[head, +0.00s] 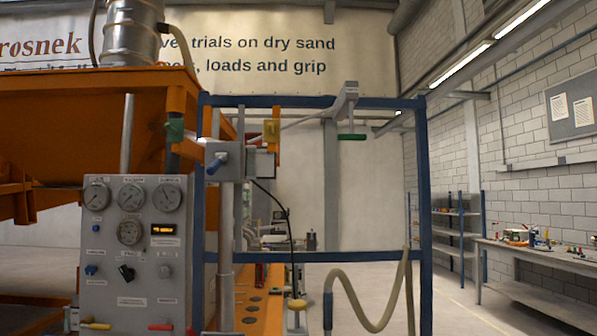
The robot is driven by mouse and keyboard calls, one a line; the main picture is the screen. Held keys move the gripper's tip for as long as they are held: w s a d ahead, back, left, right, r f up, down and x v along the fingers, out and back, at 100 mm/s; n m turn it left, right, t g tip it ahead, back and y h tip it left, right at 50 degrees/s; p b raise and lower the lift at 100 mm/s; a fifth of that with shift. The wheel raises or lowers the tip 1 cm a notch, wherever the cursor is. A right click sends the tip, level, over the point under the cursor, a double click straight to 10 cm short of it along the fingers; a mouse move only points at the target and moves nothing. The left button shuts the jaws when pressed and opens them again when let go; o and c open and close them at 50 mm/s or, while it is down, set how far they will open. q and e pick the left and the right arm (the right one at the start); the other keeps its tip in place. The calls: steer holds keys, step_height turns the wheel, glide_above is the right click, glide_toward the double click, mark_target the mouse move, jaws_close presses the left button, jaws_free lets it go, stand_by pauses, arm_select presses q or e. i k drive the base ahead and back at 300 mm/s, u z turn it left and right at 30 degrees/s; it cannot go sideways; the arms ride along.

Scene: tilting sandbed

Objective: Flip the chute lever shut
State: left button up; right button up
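No handle in view is marked clearly enough for me to tell which one is the chute lever. A green grip (352,137) hangs on a thin rod below a grey arm at the blue frame's top bar. A blue-ended handle (217,163) sticks out of a grey box left of the frame's middle. A yellow-handled lever (97,325) and a red-handled lever (160,327) sit at the bottom of the grey gauge panel (130,285). Neither of my grippers shows in the head view.
An orange hopper (90,115) fills the upper left. A blue frame (425,200) stands in the middle, with a looped beige hose (370,325) low inside it. A workbench (540,258) and shelves (455,230) line the right wall. Floor between frame and bench looks clear.

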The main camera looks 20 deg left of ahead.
mark_target(215, 163)
steer(key=z, duration=1)
steer(key=i, duration=1.2)
steer(key=u, duration=2.9)
